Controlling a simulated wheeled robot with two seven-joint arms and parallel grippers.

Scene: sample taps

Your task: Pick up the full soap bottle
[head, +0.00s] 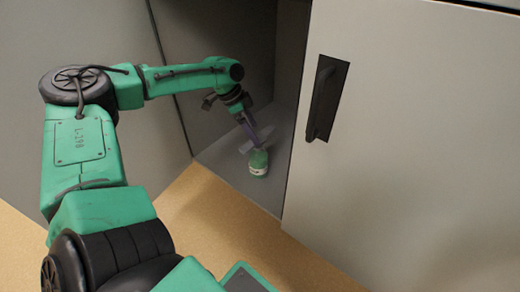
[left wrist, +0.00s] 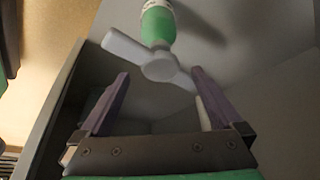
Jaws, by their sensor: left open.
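The soap bottle (head: 258,163) is green with a white label band and stands on the cabinet floor, just inside the opening. My left gripper (head: 254,134) reaches into the cabinet at the bottle's top. In the left wrist view my left gripper (left wrist: 160,75) is open, with its purple fingers on either side of the pump top. I cannot tell whether they touch it. How full the bottle is cannot be seen. My right gripper is not in view.
The cabinet floor (head: 225,175) is grey and bare around the bottle. A light grey door (head: 410,130) with a black handle (head: 323,98) is on the right of the opening. A grey panel (head: 120,30) bounds the left. The tan floor (head: 215,225) is clear in front.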

